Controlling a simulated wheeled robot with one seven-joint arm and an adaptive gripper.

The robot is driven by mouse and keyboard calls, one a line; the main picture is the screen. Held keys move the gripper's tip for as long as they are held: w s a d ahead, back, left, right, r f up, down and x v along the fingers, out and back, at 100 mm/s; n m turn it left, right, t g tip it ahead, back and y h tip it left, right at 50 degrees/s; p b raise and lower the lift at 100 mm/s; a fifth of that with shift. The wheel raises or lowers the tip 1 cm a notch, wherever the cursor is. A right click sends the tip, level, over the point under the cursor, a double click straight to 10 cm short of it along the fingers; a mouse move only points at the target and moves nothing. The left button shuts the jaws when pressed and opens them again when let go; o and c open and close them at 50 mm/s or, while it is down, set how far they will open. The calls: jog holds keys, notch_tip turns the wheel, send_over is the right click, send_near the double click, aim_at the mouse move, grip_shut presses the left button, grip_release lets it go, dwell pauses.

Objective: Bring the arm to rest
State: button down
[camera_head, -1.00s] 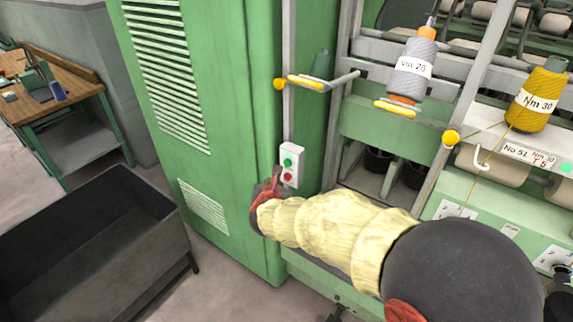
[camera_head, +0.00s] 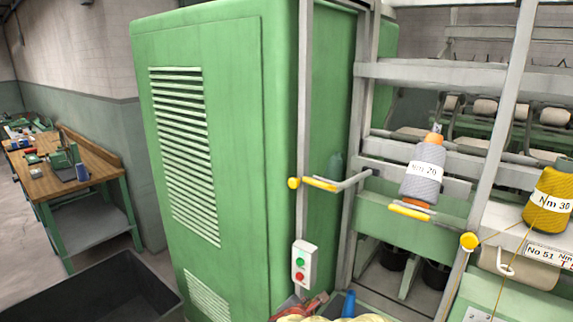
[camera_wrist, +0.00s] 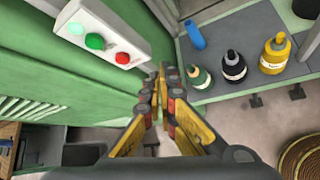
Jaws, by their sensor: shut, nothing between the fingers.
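My gripper (camera_wrist: 161,92) shows in the wrist view with its two fingers together and nothing between them. It is just below and right of the switch box (camera_wrist: 100,35), which has a green and a red button. In the head view the switch box (camera_head: 304,264) hangs on a grey post beside the green cabinet. Part of my arm (camera_head: 330,317) in its pale yellow sleeve shows at the bottom edge of the head view; the fingertips there are hard to make out.
The green cabinet (camera_head: 230,130) stands left of the frame holding a grey bobbin (camera_head: 423,170) and a yellow bobbin (camera_head: 550,200). A dark bin (camera_head: 95,290) is at lower left, a workbench (camera_head: 75,172) behind it.

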jog(key=s+d+r+m+g+h+b, duration=0.1)
jog(key=s+d+m+g, duration=0.2)
jog(key=s+d+m, duration=0.5)
jog(key=s+d+r+m+g+b, duration=0.1)
jog(key=s+d+m+g, duration=0.2)
jog(key=s+m, duration=0.45)
jog(key=s+d+r+m+y+b, duration=0.1)
jog(key=s+r+m+y, duration=0.1)
jog(key=s+m, duration=0.2)
jog(key=s+d+r+m+t+y+b, duration=0.1)
jog(key=s+m, duration=0.4)
jog(key=s, duration=0.6)
notch_tip(320, 180, up, 3)
jog(key=shift+s+f+y+b, duration=0.15)
jog(key=shift+s+y+b, duration=0.15)
jog(key=shift+y+b, duration=0.35)
jog(key=shift+m, duration=0.25)
